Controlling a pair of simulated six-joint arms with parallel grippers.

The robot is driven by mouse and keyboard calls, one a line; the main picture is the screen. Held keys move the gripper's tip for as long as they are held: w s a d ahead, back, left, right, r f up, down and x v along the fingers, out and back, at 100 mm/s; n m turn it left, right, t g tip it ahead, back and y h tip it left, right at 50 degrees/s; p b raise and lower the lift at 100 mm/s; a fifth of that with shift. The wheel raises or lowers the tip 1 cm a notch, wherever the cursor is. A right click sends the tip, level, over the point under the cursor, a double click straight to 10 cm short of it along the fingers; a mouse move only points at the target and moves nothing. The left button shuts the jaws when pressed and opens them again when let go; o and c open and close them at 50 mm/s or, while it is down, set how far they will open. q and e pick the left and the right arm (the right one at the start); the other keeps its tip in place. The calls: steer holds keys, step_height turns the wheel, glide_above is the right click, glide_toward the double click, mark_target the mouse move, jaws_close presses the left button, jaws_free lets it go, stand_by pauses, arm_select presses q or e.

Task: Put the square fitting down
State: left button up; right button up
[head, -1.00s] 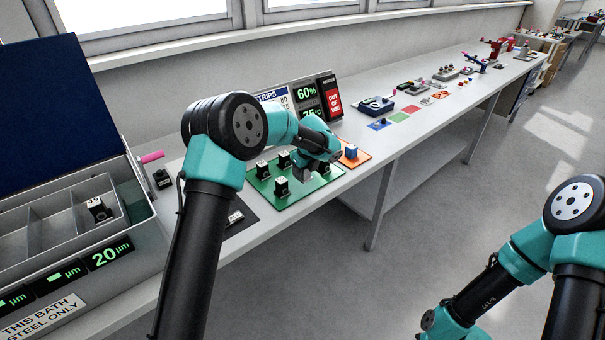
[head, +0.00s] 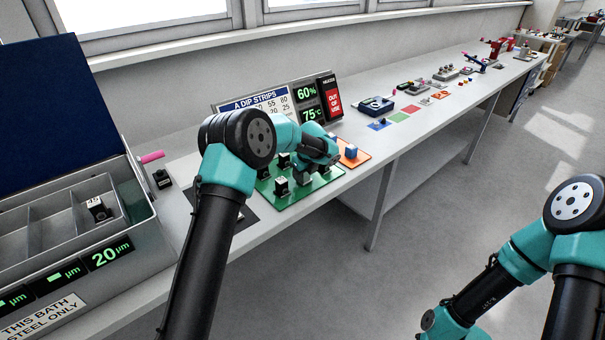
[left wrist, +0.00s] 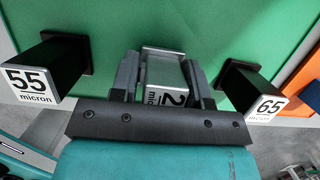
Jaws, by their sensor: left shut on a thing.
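My left gripper (head: 306,177) is low over the green mat (head: 290,201) in the head view. In the left wrist view the gripper (left wrist: 162,70) is shut on a square silver fitting (left wrist: 165,80). Its "micron" label shows a 2, with the rest hidden by a finger. A black post marked 55 micron (left wrist: 62,66) stands to the left of it, and one marked 65 micron (left wrist: 245,85) to the right. I cannot tell whether the held fitting touches the mat. My right gripper is out of view; only its arm shows at lower right.
An orange mat (head: 361,158) with a blue block (head: 351,151) lies to the right of the green mat. A sign board (head: 270,101) stands behind. A grey divided bath (head: 60,215) is at the left. The bench's front edge is close to the green mat.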

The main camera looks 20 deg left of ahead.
arm_select(q)
steer(key=shift+f, duration=0.1)
steer(key=o, duration=1.1)
steer(key=shift+c, duration=0.2)
steer(key=v, duration=1.2)
steer(key=shift+s+d, duration=0.1)
